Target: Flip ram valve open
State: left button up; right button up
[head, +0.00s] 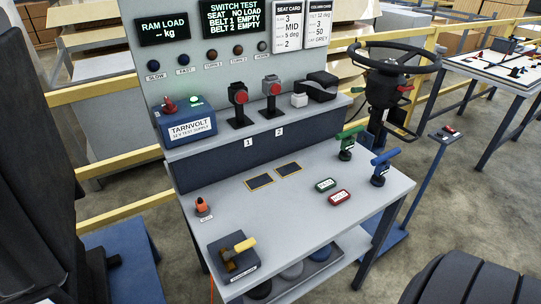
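A dark grey box (229,267) with a yellow handle (244,245) and a brass-coloured part sits at the front left corner of the grey trolley top (290,215). It looks like the ram valve, but its label is too small to read. The handle points to the right and slightly up. A small orange-topped part (201,206) stands behind it by the left edge, its label also unreadable. The display (163,27) reads RAM LOAD, -- kg. Neither of my grippers shows in the head view.
A blue TARNVOLT box (186,122) and two red-topped stands stand on the upper shelf. Green (346,143) and blue (381,168) handled levers stand at the right. Green (325,185) and red (340,198) labelled blocks lie near them. The front middle of the top is clear.

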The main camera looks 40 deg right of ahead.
aim_at(242, 247)
jog(key=z, duration=1)
jog(key=k+l, duration=0.25)
jog(key=k, duration=0.2)
